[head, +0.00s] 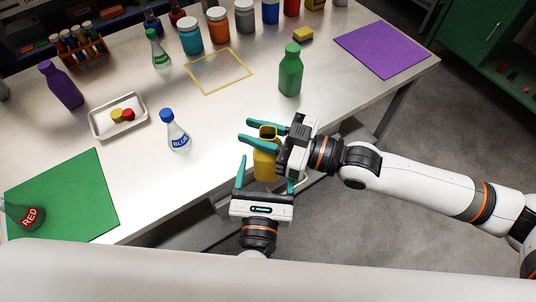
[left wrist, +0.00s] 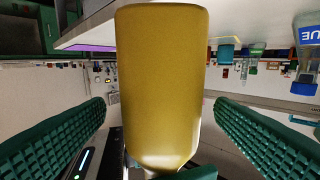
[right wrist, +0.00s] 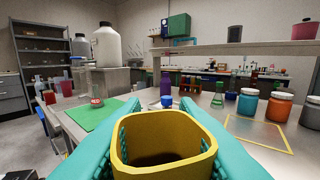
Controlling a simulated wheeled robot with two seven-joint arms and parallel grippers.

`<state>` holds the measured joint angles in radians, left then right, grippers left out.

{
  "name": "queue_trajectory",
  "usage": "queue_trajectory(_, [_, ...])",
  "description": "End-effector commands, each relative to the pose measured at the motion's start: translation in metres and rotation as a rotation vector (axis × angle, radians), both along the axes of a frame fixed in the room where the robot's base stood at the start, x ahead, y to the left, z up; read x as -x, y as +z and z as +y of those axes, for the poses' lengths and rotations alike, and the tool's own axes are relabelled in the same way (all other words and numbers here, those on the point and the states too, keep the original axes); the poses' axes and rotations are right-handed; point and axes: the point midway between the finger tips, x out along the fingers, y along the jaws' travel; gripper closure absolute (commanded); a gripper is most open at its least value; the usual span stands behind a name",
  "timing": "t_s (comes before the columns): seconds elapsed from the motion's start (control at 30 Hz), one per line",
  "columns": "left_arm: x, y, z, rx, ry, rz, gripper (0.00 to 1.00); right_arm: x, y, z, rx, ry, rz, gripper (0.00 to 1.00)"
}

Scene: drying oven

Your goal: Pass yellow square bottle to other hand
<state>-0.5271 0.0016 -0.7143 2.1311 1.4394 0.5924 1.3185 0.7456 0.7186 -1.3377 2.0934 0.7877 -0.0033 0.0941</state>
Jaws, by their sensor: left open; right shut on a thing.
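The yellow square bottle (head: 264,166) is held in front of the table's near edge. My right gripper (head: 258,134) is shut on it near its upper end; in the right wrist view the bottle's open top (right wrist: 164,141) sits between the teal fingers. My left gripper (head: 268,180) is open just below, with its fingers on either side of the bottle. In the left wrist view the bottle (left wrist: 162,85) stands upright between the two spread fingers (left wrist: 160,140), with gaps visible on both sides.
The white table (head: 200,130) lies just beyond the grippers. Near its edge stand a flask labelled BLUE (head: 177,135) and a green bottle (head: 290,72). A tray (head: 98,127), green mat (head: 70,195), yellow-outlined square (head: 218,72) and purple mat (head: 380,48) lie farther off.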

Motion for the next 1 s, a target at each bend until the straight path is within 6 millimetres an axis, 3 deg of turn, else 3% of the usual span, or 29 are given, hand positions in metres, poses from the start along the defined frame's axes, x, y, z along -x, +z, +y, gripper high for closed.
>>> queue_trajectory(0.23, [-0.03,0.0,-0.001,-0.001,0.0,-0.001,0.22,0.0,0.0,0.0,0.0,0.0,0.0,1.0])
queue_trajectory(0.6, [-0.035,0.0,-0.001,-0.002,0.0,0.0,0.22,0.0,0.0,0.0,0.0,0.0,0.0,1.0])
queue_trajectory(0.9, [-0.034,0.0,-0.001,-0.002,-0.001,0.0,0.69,0.0,0.0,0.0,0.0,0.0,0.0,1.0])
queue_trajectory(0.93, [-0.034,0.0,-0.001,-0.002,-0.002,0.0,0.7,0.0,0.0,0.0,-0.001,0.0,0.0,1.0])
queue_trajectory(0.97, [-0.034,0.0,-0.001,-0.002,-0.002,0.0,0.7,0.0,0.0,0.0,-0.001,0.0,0.0,0.68])
queue_trajectory(1.0, [-0.034,0.0,-0.001,-0.002,-0.002,0.0,0.7,0.0,0.0,0.0,-0.001,0.0,0.0,0.61])
